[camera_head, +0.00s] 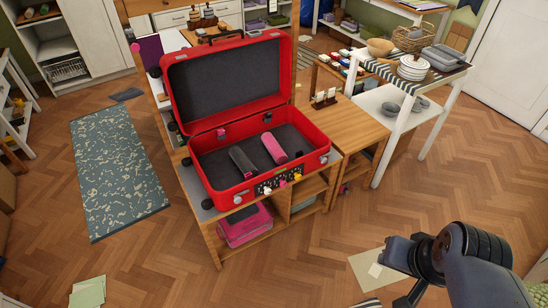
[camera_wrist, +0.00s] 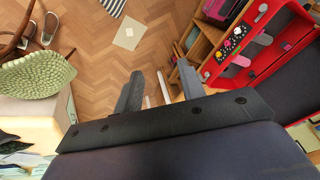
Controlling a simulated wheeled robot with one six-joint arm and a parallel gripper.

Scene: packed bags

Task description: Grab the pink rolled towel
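The pink rolled towel (camera_head: 274,148) lies inside the open red suitcase (camera_head: 262,195), on its dark lining. A dark grey roll (camera_head: 243,161) lies just left of it, apart from it. My gripper (camera_wrist: 162,84) is open, with nothing between its two fingers. In the head view my arm is at the bottom right, well away from the suitcase, over the floor.
The suitcase stands on a wooden shelf unit (camera_head: 284,210) with its lid raised at the back. A small wooden table (camera_head: 350,125) and a white cart (camera_head: 378,155) with bowls stand to the right. The floor between my arm and the unit is mostly clear, with a paper sheet (camera_head: 368,268).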

